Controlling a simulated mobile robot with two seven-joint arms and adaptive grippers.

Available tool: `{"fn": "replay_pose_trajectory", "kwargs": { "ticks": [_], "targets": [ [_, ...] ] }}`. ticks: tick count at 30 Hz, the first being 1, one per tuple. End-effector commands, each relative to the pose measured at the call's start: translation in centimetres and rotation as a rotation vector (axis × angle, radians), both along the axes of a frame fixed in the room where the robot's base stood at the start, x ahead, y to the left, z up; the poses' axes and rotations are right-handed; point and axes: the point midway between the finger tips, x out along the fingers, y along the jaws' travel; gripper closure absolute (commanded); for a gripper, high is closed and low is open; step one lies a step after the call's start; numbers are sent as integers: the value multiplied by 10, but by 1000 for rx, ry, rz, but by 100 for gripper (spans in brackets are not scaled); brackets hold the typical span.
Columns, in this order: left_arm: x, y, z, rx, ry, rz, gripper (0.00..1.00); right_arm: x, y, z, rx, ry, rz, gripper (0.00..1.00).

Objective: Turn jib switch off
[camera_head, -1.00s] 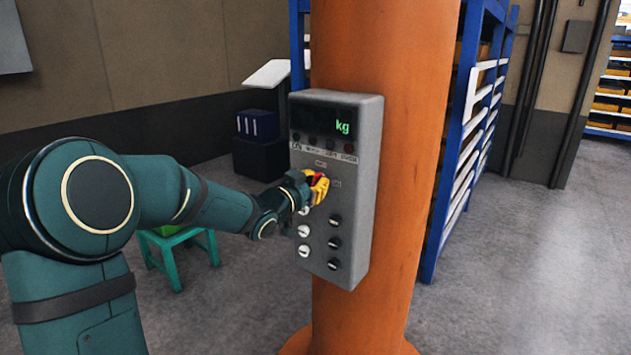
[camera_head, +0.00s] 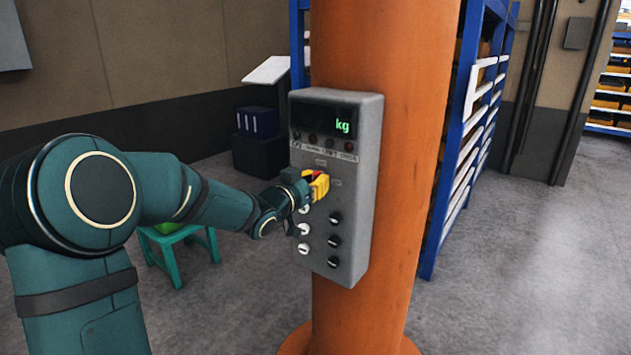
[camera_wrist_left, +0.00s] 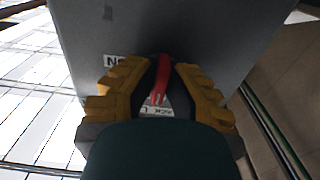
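A grey control box (camera_head: 352,190) is mounted on an orange column, with a lit green "kg" display at its top. The jib switch shows in the left wrist view as a red handle (camera_wrist_left: 161,78), with a label partly reading "ON" to its left and another label below it. My left gripper (camera_head: 318,187) is at the box, and its yellow fingers hide most of the switch in the head view. In the left wrist view the gripper's fingers (camera_wrist_left: 160,88) stand on both sides of the red handle, close to it. I cannot tell whether they touch it. My right gripper is out of view.
Several white and black knobs (camera_head: 334,241) sit on the box below the gripper. The orange column (camera_head: 362,325) carries the box. A green stool (camera_head: 178,237) stands behind my arm, and a blue rack (camera_head: 450,170) stands behind the column. The floor at right is clear.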

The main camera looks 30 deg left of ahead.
Motion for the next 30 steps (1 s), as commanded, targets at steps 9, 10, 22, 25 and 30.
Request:
{"fn": "replay_pose_trajectory", "kwargs": {
  "ticks": [9, 10, 22, 25, 30],
  "targets": [
    [0, 0, 1, 1, -1, 0, 60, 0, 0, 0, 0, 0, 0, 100],
    [0, 0, 1, 1, -1, 0, 60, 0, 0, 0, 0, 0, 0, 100],
    [-51, 5, 1, 1, -2, 3, 60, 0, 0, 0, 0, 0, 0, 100],
    [-72, 6, 1, 2, -2, 3, 60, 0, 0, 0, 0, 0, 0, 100],
    [-100, 8, 1, 1, -2, 2, 60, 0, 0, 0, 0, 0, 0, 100]
  ]
}}
